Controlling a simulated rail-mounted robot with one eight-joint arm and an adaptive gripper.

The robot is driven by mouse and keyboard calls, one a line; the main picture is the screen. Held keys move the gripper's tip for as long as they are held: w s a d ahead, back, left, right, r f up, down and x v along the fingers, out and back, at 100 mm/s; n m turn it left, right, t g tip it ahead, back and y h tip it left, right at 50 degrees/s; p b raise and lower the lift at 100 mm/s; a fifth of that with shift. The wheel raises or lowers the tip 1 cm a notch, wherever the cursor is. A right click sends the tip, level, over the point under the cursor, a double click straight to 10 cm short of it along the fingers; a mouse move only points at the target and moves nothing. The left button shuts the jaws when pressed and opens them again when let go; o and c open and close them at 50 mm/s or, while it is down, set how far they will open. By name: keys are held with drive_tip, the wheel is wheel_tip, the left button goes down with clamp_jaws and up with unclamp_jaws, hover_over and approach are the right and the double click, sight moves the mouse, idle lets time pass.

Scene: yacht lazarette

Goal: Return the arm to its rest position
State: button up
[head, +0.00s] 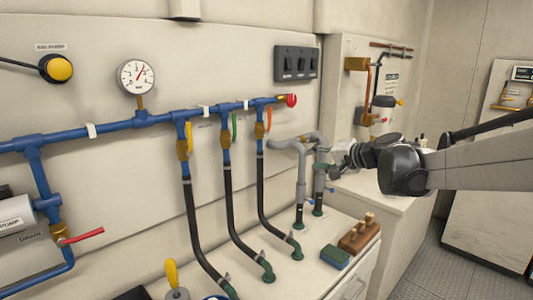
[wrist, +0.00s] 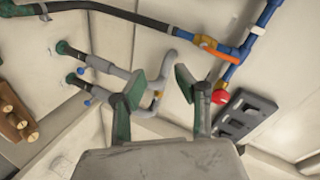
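My gripper (head: 330,167) is at the end of my arm, which reaches in from the right side of the head view. It appears in front of the grey bent pipes (head: 300,142); I cannot tell the exact gap. In the wrist view the two green-padded fingers of my gripper (wrist: 161,88) are spread apart with nothing held between them. The grey pipes (wrist: 115,70) show behind and to the left of the fingers there.
A blue manifold (head: 110,132) with black hoses runs along the wall, with a red knob (head: 291,100) and a switch panel (head: 296,64). A green sponge-like block (head: 335,257) and a brown block with pegs (head: 359,236) sit on the counter. Grated floor lies at right.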

drive_tip(key=s+f+n+g+h, duration=0.1)
drive_tip(key=s+f+n+h, duration=0.1)
drive_tip(key=s, duration=0.8)
drive_tip(key=s+f+n+g+h, duration=0.1)
drive_tip(key=s+f+g, duration=0.1)
drive_tip(key=s, duration=0.9)
drive_tip(key=s+d+f+n+h, duration=0.1)
drive_tip(key=s+f, duration=0.3)
drive_tip(key=s, duration=0.5)
drive_tip(key=s+d+f+n+h, duration=0.1)
drive_tip(key=s+d+f+h, duration=0.3)
drive_tip(key=s, duration=0.5)
drive_tip(key=shift+s+d+f+n+g, duration=0.2)
drive_tip(key=shift+s+f+n+g, duration=0.15)
drive_tip(key=shift+f, duration=0.2)
